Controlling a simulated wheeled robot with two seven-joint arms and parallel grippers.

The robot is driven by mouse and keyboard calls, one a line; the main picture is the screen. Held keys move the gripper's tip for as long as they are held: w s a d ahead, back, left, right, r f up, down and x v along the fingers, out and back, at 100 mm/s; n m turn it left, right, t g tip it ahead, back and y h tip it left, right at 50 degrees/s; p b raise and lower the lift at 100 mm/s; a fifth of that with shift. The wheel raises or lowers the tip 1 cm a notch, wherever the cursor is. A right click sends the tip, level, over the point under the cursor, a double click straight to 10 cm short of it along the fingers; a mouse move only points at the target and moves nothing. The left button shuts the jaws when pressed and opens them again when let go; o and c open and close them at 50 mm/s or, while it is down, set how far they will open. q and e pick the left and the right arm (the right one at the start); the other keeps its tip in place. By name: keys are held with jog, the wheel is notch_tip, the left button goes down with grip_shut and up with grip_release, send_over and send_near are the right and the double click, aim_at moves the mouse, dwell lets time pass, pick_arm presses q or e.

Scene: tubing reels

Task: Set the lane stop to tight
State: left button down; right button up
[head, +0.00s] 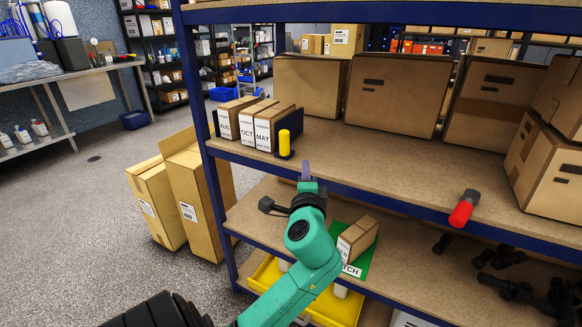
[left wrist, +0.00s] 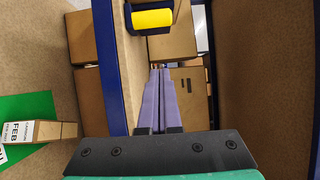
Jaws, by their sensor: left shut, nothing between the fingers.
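The lane stop appears to be the dark blue upright plate (head: 293,124) at the right end of a row of white-fronted boxes on the upper shelf. A yellow cylindrical handle (head: 285,143) stands upright in front of it at the shelf edge. The handle also shows at the top of the left wrist view (left wrist: 152,18). My left gripper (head: 306,167) is at the shelf's front edge, to the right of and slightly nearer than the handle, apart from it. Its purple fingers (left wrist: 155,100) are shut and empty. My right gripper is not in view.
Boxes marked AUG, OCT and MAY (head: 262,126) stand left of the plate. Large cartons (head: 395,95) line the back. A red cylinder (head: 462,211) sits on the shelf edge at right. Below, a small box (head: 357,240) lies on a green mat (head: 364,262).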

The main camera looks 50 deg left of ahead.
pick_arm(q)
jog(key=d, duration=0.1)
jog(key=g+p, duration=0.1)
jog(key=p, duration=0.2)
send_near(276, 136)
jog(key=shift+n, duration=0.4)
jog(key=shift+w+d+f, duration=0.1)
jog(key=shift+w+d, duration=0.1)
jog(key=shift+w, duration=0.6)
jog(key=shift+w+d+f, duration=0.1)
jog(key=shift+w+d, duration=0.15)
jog(key=shift+w, duration=0.55)
jog(key=shift+w+d+f, duration=0.1)
jog(key=shift+w+d, duration=0.1)
jog(key=shift+w, duration=0.65)
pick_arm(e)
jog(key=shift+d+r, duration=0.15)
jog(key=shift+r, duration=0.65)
pick_arm(q)
jog(key=shift+a, duration=0.2)
jog(key=shift+y, duration=0.3)
jog(key=a, duration=0.1)
jog(key=s+a, duration=0.1)
jog(key=a, duration=0.2)
jog(key=shift+s+a+r, duration=0.1)
jog(key=shift+s+r, duration=0.05)
jog(key=shift+s, duration=0.25)
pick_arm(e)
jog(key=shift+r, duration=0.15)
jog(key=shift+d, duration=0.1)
